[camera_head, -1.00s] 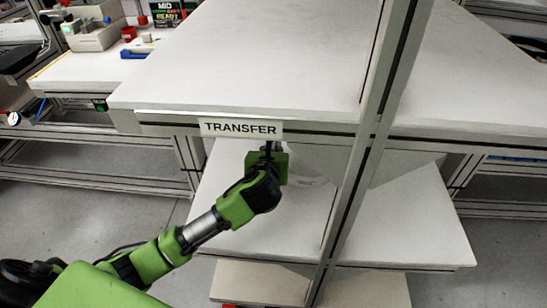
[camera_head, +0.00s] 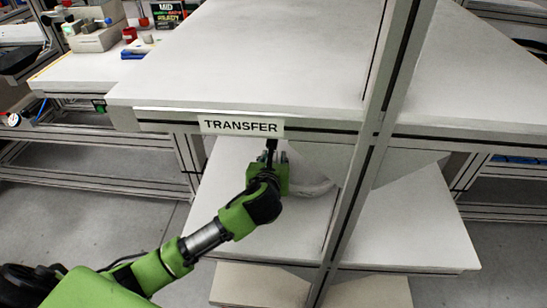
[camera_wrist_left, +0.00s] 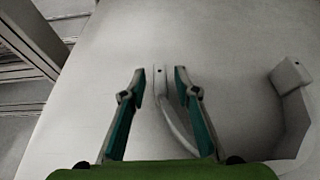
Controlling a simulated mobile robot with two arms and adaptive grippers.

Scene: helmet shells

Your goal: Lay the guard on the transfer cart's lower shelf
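The guard (camera_head: 316,188) is a pale curved piece on the lower shelf (camera_head: 410,225) of the transfer cart, just right of my left gripper in the head view. In the left wrist view its flat end (camera_wrist_left: 160,80), with a small dark hole, lies between my left fingertips. Its curve runs to a blocky end (camera_wrist_left: 290,76) at the right. My left gripper (camera_wrist_left: 160,78) is open, with a visible gap on each side of the guard's end. In the head view the left gripper (camera_head: 276,157) is under the upper top, partly hidden by its wrist. My right gripper is not in view.
The cart's upper top (camera_head: 260,60) with the TRANSFER sign (camera_head: 241,125) overhangs the lower shelf. An upright post (camera_head: 365,150) stands right of the arm. Lower boards (camera_head: 258,283) lie beneath. A workbench (camera_head: 85,72) with small items is at back left.

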